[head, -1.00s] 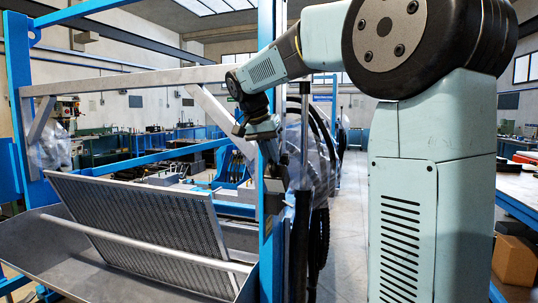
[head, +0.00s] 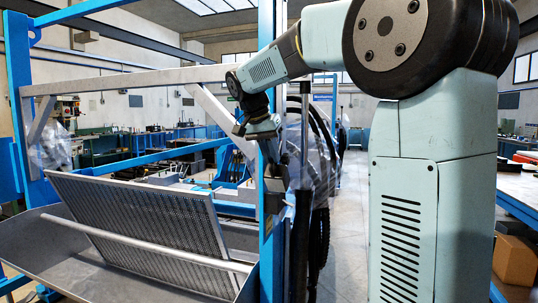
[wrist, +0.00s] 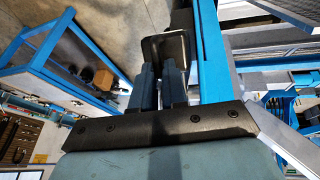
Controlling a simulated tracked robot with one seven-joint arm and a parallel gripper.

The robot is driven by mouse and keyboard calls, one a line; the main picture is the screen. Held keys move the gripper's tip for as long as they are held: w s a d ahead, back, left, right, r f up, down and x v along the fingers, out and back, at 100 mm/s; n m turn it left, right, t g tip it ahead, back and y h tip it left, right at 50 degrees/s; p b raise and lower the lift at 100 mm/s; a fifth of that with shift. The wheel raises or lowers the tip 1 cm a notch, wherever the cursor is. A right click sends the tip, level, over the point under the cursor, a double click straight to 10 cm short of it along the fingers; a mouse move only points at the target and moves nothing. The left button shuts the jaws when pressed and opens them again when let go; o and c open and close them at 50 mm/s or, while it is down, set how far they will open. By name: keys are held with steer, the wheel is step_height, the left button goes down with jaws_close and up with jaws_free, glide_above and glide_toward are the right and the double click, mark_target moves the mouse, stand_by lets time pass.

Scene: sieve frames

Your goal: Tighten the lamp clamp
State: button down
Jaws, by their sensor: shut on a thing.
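My gripper (head: 273,183) points down beside the blue upright post (head: 266,240) in the head view. In the wrist view my gripper's two fingers (wrist: 160,74) are close together, shut on a dark, flat, block-like part (wrist: 170,48) at their tips. This part lies right against the blue post. I take it for the lamp clamp, but its screw or handle cannot be made out. In the head view it is a small dark shape under the fingers, partly hidden by them. No lamp can be clearly told apart.
A tilted perforated sieve panel (head: 150,225) rests in a metal trough (head: 50,240) left of the post. A grey crossbar (head: 130,78) spans the frame above it. Black hoses and clear plastic wrap (head: 322,150) hang close on the right. The floor aisle (head: 345,210) is clear.

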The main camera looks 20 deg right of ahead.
stand_by(0.3)
steer(key=c, duration=1.2)
jaws_free()
steer(key=v, duration=1.3)
steer(key=shift+a+r, duration=0.2)
steer(key=shift+r, duration=0.1)
steer(key=shift+c, duration=0.3)
